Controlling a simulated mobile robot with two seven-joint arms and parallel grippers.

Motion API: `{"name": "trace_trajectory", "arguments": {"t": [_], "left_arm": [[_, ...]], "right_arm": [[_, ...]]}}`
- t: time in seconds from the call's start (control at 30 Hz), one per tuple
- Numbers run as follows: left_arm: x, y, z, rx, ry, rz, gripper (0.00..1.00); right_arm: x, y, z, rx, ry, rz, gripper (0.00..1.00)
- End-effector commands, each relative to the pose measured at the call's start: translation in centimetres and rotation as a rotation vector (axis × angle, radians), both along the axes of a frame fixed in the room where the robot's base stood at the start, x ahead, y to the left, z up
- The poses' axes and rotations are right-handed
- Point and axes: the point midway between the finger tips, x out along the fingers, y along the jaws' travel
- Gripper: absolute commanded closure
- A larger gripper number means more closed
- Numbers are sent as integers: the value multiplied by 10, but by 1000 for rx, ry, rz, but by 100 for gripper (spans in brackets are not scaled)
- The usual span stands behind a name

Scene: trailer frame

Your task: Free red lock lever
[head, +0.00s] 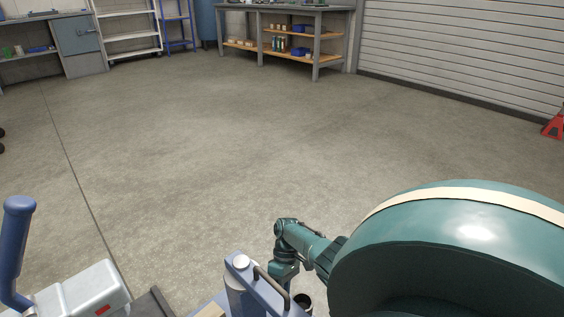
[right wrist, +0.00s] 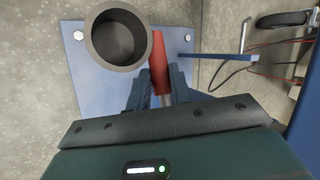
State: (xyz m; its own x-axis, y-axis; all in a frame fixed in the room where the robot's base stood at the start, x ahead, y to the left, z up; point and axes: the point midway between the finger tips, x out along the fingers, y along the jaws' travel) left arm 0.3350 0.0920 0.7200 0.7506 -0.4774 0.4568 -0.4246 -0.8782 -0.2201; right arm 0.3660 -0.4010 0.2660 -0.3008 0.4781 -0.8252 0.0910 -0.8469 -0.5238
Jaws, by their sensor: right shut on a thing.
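The red lock lever (right wrist: 158,62) shows in the right wrist view, standing between the fingers of my right gripper (right wrist: 160,86). The gripper is shut on the lever, and its fingers hide part of the lever's lower end. A grey round tube (right wrist: 121,40) with an open end stands close to the left of the lever, above a blue bolted plate (right wrist: 88,88). In the head view my right arm comes in from the right; the lever cannot be made out there. My left gripper is in neither view.
In the head view a blue part with a black handle (head: 271,287) stands at the bottom middle. A grey box (head: 85,290) and a blue upright handle (head: 15,245) are at lower left. Dark cables (right wrist: 240,68) lie right in the wrist view. The floor beyond is clear.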

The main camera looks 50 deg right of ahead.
Motion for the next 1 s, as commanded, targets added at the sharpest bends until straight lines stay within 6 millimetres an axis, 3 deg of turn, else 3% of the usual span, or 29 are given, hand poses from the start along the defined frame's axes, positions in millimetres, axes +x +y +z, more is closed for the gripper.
{"name": "trace_trajectory", "arguments": {"t": [0.13,0.17,0.43,0.77,1.0], "left_arm": [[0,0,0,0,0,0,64],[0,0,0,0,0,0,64],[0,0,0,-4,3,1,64],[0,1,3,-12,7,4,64],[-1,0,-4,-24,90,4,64]], "right_arm": [[-1,0,0,-1,3,1,100],[-1,0,0,0,3,2,78],[-1,0,0,0,0,0,57],[3,-4,7,-1,-3,0,57],[16,-26,46,-1,-5,-1,57]]}}
